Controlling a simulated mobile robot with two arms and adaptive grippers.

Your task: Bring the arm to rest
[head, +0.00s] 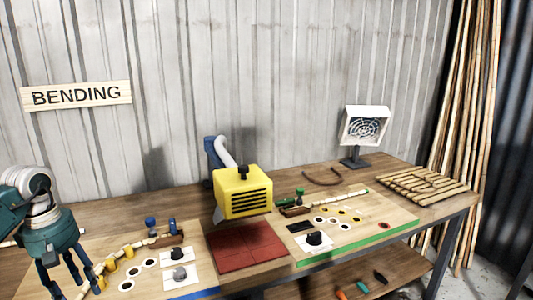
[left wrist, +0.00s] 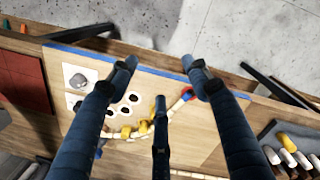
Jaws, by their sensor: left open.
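My left gripper (head: 72,280) comes in at the lower left of the head view, fingers pointing down over the left end of the bench. In the left wrist view my left gripper (left wrist: 160,80) has its fingers spread apart with nothing between them. Beneath it is the blue-edged board (left wrist: 143,67). A rattan strip with yellow and red pieces (left wrist: 173,110) lies on that board, partly hidden behind the fingers. I cannot tell the exact height of the fingers above the board. My right gripper is in neither view.
A yellow heater box (head: 242,193) stands mid-bench behind a red mat (head: 247,245). To its right are a green-edged board (head: 370,234), a white fan-like device (head: 366,127) and a slatted rattan panel (head: 428,185). Tall poles (head: 465,130) lean at the right.

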